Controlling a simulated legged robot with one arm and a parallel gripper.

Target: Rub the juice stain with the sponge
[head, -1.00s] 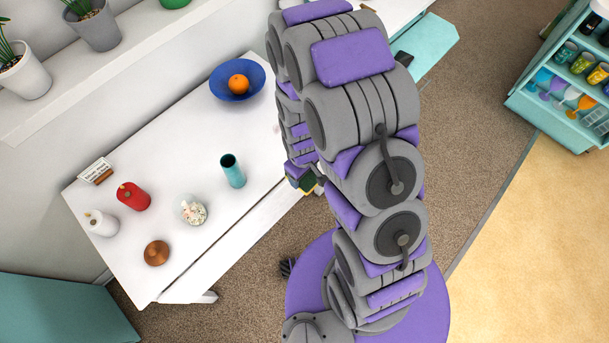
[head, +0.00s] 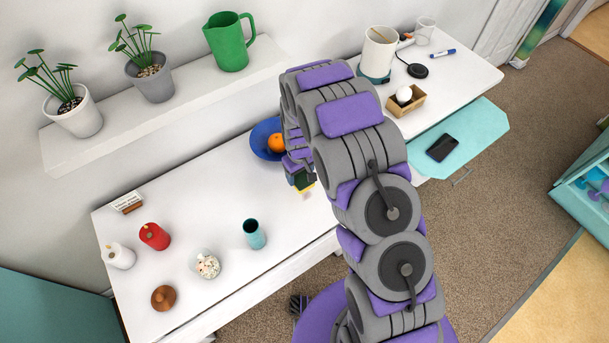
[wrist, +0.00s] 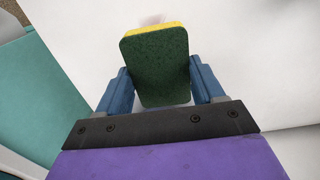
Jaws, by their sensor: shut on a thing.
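The sponge (wrist: 155,65), green on its scouring face with a yellow layer behind, is held between the blue fingers of my gripper (wrist: 160,72) in the wrist view. In the head view the sponge (head: 304,181) shows as a small dark green and yellow block below my gripper (head: 300,172), which is largely hidden by my arm. A faint pinkish patch, apparently the juice stain (wrist: 152,19), shows on the white surface just beyond the sponge's yellow edge, partly covered by it. I cannot tell whether the sponge touches the table.
The white table (head: 200,215) holds a blue bowl (head: 262,133) with an orange (head: 277,143), close to my gripper. A teal cup (head: 254,234), patterned vase (head: 207,265), brown round object (head: 163,298), red bottle (head: 154,236) and white bottle (head: 120,256) stand farther left.

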